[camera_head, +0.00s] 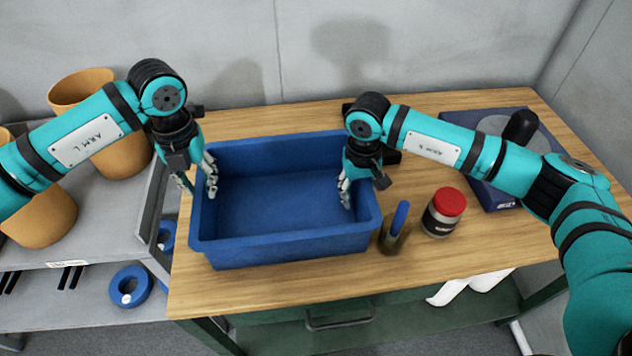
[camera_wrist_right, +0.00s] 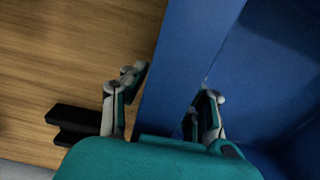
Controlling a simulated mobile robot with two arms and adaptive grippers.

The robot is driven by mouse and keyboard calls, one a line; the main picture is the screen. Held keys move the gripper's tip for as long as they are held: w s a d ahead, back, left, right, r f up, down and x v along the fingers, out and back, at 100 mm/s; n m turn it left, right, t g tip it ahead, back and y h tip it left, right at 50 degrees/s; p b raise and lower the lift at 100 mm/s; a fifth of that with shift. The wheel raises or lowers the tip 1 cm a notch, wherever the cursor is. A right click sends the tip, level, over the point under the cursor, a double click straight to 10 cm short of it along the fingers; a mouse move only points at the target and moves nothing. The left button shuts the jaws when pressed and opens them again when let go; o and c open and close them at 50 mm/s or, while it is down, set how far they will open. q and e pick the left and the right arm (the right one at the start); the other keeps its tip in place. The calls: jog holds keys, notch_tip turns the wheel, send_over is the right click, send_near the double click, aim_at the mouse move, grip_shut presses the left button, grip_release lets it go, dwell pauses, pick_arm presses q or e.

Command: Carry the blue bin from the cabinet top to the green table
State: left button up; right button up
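The empty blue bin (camera_head: 285,246) sits upright on the wooden top (camera_head: 460,262) of the green-framed table (camera_head: 390,308), at its left part. My left gripper (camera_head: 197,178) is at the bin's left wall, with its fingers spread, one inside the bin and one outside. My right gripper (camera_head: 360,186) is at the right wall. In the right wrist view its open fingers (camera_wrist_right: 168,100) stand on either side of the bin wall (camera_wrist_right: 185,75), with a gap at the outer finger. Whether the left fingers touch the wall is unclear.
A holder with a blue-handled item (camera_head: 396,228) and a red-lidded jar (camera_head: 443,212) stand close right of the bin. A dark blue device (camera_head: 490,192) lies farther right. A grey cabinet (camera_head: 110,212) with orange pots (camera_head: 122,150) adjoins on the left. A wall is behind.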

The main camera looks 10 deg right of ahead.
pick_arm(q)
notch_tip(320, 180, up, 2)
jog(key=shift+r, duration=0.35)
pick_arm(e)
jog(key=shift+r, duration=0.45)
notch_tip(320, 180, up, 11)
jog(key=shift+r, duration=0.1)
